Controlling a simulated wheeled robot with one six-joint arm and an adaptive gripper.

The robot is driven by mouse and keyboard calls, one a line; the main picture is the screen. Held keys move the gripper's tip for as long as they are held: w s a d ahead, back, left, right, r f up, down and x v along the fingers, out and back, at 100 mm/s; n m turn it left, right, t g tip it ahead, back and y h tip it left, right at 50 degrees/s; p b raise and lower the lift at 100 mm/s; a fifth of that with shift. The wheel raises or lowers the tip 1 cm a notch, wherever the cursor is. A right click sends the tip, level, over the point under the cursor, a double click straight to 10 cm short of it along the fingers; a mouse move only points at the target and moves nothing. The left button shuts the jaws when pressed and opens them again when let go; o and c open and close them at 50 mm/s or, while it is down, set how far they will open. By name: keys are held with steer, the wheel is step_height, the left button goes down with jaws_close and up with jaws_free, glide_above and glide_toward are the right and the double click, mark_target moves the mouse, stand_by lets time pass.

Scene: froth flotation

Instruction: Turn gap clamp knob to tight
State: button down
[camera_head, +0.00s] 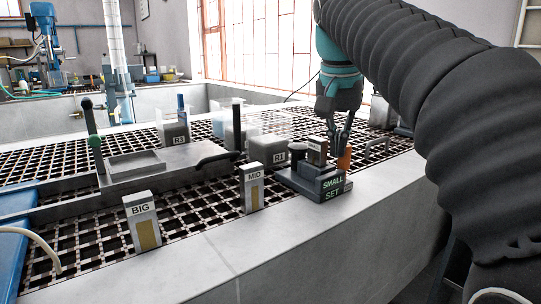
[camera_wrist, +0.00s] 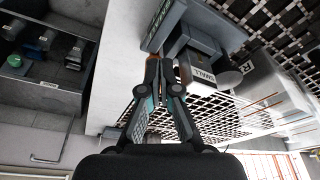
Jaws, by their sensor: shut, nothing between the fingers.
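The dark grey fixture lettered SMALL and SET (camera_head: 318,188) stands at the near edge of the grate. A block with a SMALL label (camera_wrist: 201,69) sits in it. My gripper (camera_head: 342,156) is shut and empty, pointing down at the right end of the fixture. In the wrist view its orange-tipped fingers (camera_wrist: 166,72) are close beside the block, apart from the knob. I cannot tell whether they touch the fixture.
Blocks labelled MID (camera_head: 253,188) and BIG (camera_head: 142,222) stand left along the grate's near edge. Clear boxes R1 (camera_head: 277,148) and R3 (camera_head: 174,134) stand behind. A grey metal device (camera_head: 165,164) with upright levers lies left. The concrete ledge (camera_head: 280,240) in front is bare.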

step_height(320, 180, up, 6)
stand_by(0.6)
steer(key=b+x, duration=0.2)
steer(key=x, duration=0.1)
steer(key=s+b+x, duration=0.1)
steer(key=b+x, duration=0.1)
steer(key=x, duration=0.1)
steer(key=shift+s+d+f, duration=0.15)
steer(key=shift+s+d, duration=0.05)
steer(key=shift+d, duration=0.05)
stand_by(0.5)
steer(key=shift+w+d, duration=0.1)
steer(key=shift+w, duration=0.05)
stand_by(0.6)
steer(key=shift+p, duration=1.7)
steer(key=shift+a, duration=0.2)
